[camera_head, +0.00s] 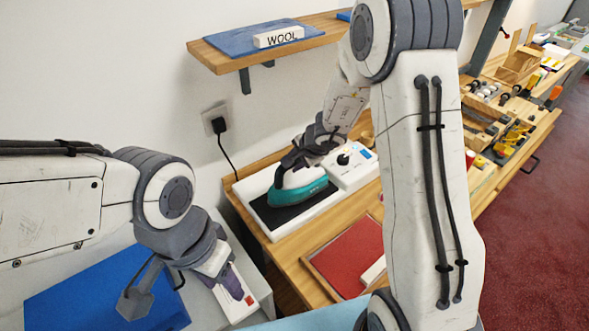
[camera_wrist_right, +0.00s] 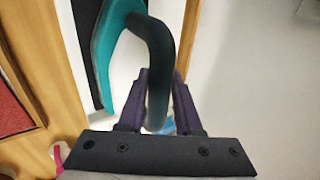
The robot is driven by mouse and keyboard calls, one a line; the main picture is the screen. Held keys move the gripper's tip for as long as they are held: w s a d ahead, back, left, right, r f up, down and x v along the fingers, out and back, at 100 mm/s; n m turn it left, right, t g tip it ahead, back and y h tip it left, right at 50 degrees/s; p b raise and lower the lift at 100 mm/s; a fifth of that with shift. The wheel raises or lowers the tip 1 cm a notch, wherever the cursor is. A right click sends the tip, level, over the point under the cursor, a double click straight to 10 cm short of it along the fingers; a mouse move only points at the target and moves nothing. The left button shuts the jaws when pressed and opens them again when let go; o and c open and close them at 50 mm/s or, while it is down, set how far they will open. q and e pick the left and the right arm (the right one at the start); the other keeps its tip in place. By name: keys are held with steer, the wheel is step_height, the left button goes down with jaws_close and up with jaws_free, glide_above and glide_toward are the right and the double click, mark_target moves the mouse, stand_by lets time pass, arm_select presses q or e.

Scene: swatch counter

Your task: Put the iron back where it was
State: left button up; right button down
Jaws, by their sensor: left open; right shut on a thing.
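The teal iron (camera_head: 300,187) with a dark handle is at the black pad (camera_head: 268,212) of a white station on the wooden counter. It looks level; I cannot tell whether its sole touches the pad. My right gripper (camera_head: 297,160) is shut on the handle from above. In the right wrist view, the dark handle (camera_wrist_right: 160,62) runs between the purple fingers of the right gripper (camera_wrist_right: 160,88), and part of the teal body (camera_wrist_right: 103,45) shows at left. My left gripper (camera_head: 230,280) is open and low at the left, over a white object; its fingers are partly hidden.
A control box (camera_head: 352,165) with a dial adjoins the pad. A red swatch (camera_head: 348,254) lies in a tray in front. A blue swatch (camera_head: 95,290) lies at lower left. A wall shelf (camera_head: 215,58) holds a blue swatch and a WOOL sign (camera_head: 278,37). A plug (camera_head: 218,124) is in the wall.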

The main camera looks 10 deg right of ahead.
mark_target(295, 174)
steer(key=shift+w+f, duration=0.1)
steer(key=shift+f, duration=0.85)
steer(key=shift+f+b, duration=0.1)
steer(key=shift+b, duration=0.25)
steer(key=c, duration=1)
jaws_free()
steer(key=shift+f, duration=0.15)
steer(key=o, duration=0.4)
